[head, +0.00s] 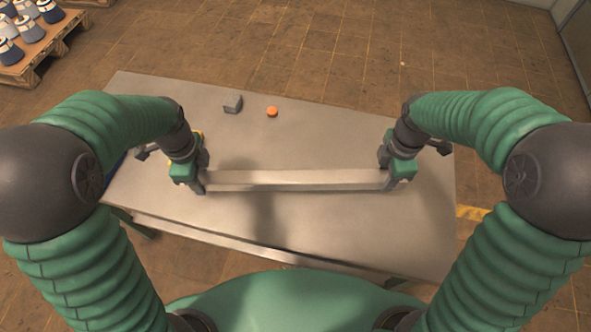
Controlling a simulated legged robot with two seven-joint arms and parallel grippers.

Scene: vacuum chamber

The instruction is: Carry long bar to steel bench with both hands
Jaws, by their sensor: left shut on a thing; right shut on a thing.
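A long pale metal bar (295,180) runs left to right across the middle of the head view. My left gripper (201,182) is shut on its left end, and my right gripper (391,180) is shut on its right end. The bar looks about level. It is over the steel bench (340,230), which has a grey metal top. A dark shadow lies on the bench top below the bar. I cannot tell for sure whether the bar touches the top.
A small grey block (233,104) and an orange round piece (272,112) lie on the far part of the bench. The bench's right and near parts are clear.

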